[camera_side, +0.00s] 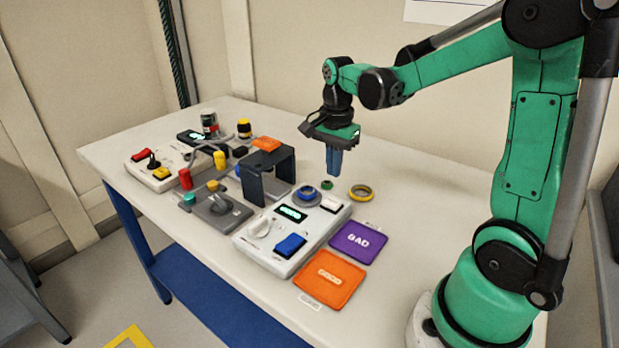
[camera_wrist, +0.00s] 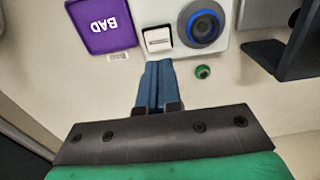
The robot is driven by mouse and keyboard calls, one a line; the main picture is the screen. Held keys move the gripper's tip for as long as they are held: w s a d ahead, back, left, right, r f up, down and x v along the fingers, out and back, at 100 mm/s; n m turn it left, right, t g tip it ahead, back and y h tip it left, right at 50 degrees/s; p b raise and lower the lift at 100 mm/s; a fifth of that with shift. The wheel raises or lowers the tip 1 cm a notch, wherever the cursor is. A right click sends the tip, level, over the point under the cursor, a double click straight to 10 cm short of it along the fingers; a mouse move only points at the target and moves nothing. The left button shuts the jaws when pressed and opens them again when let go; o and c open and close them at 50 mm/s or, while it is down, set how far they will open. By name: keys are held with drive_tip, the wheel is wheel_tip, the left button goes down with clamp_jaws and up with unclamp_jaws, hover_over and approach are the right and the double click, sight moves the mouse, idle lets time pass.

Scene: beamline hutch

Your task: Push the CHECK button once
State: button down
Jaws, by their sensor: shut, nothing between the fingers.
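No CHECK label is readable in either view, so I cannot tell for certain which button it is. A white device box (camera_side: 258,248) on the table carries a white square button (camera_side: 331,204), a blue rocker switch (camera_side: 290,245), a white knob (camera_side: 259,227) and a small lit display (camera_side: 291,213). The white button (camera_wrist: 158,39) also shows in the wrist view, just beyond my fingertips. My gripper (camera_side: 333,174) has its blue fingers shut and empty, pointing down above the table behind the box. In the wrist view my gripper (camera_wrist: 158,64) appears apart from the button.
A blue ring in a round seat (camera_wrist: 205,27) sits beside the white button. A green ring (camera_side: 327,185) and yellow ring (camera_side: 361,192) lie nearby. Purple BAD (camera_side: 358,242) and orange (camera_side: 330,279) mats lie right of the box. A dark stand (camera_side: 268,177) and other controls are left.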

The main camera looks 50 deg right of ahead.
wheel_tip(320, 180, up, 6)
drive_tip(key=shift+r, duration=0.25)
idle(0.6)
